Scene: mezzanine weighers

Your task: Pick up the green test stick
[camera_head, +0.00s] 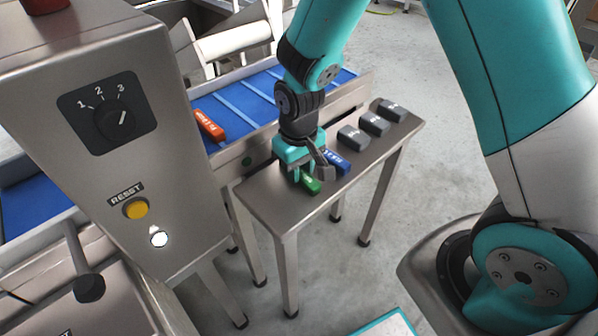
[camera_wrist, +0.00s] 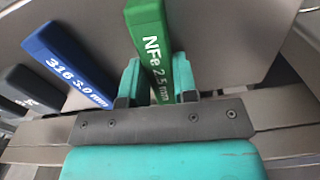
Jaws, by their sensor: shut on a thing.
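The green test stick (camera_wrist: 148,35), marked "NFe 2.5 mm", sits between the two fingers of my gripper (camera_wrist: 158,82) in the wrist view. The fingers are shut on it. In the head view the green stick (camera_head: 309,184) shows below my gripper (camera_head: 304,172), at the left part of the small steel table (camera_head: 278,208). I cannot tell whether the stick still touches the table. A blue stick (camera_wrist: 66,62), marked "316 3.0 mm", lies just left of the green one in the wrist view.
Several grey blocks, one of them here (camera_head: 374,124), stand along the table's right part. An orange stick (camera_head: 210,125) lies on the blue conveyor belt (camera_head: 237,104) behind. A steel control cabinet (camera_head: 185,185) with a dial and yellow button stands at the left.

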